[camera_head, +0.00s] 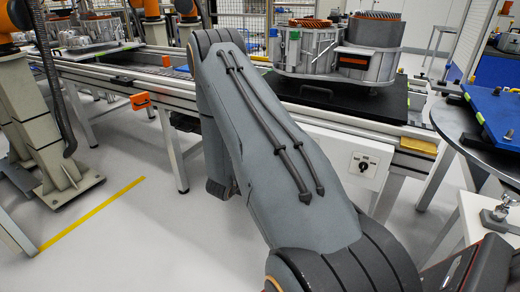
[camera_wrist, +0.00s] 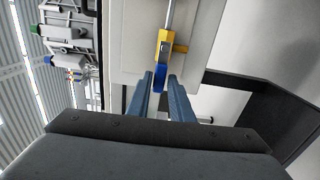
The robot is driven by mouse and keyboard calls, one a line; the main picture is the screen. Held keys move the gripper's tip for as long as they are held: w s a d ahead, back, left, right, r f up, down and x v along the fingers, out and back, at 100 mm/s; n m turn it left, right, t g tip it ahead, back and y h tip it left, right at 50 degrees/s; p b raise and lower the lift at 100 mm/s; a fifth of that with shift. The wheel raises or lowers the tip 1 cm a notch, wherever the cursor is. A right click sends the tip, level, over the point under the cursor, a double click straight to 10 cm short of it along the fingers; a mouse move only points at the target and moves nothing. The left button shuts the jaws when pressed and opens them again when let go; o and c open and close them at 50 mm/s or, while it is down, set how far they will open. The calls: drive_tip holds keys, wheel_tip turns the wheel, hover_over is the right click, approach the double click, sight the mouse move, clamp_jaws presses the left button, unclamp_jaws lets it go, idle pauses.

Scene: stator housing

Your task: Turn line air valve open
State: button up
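In the wrist view a small air valve has a yellow body (camera_wrist: 164,45) with a yellow stub to its right, on a thin metal line running up. A blue lever (camera_wrist: 159,79) hangs down from the body. My gripper (camera_wrist: 161,76) has its two blue-grey fingers apart, one on each side of the lever's lower part. I cannot tell whether either finger touches it. A pale panel lies behind the valve. In the head view my arm crosses the middle, and neither the gripper nor the valve can be made out.
Stator housings (camera_head: 310,50) stand on a black plate (camera_head: 330,96) on the conveyor line. A rotary switch (camera_head: 364,166) is on the white front panel. A round table (camera_head: 458,122) stands at the right. A dark bracket (camera_wrist: 235,82) lies right of the valve.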

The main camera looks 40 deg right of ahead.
drive_tip(key=shift+o, duration=1.1)
drive_tip(key=v, duration=0.8)
drive_tip(key=shift+d, duration=0.1)
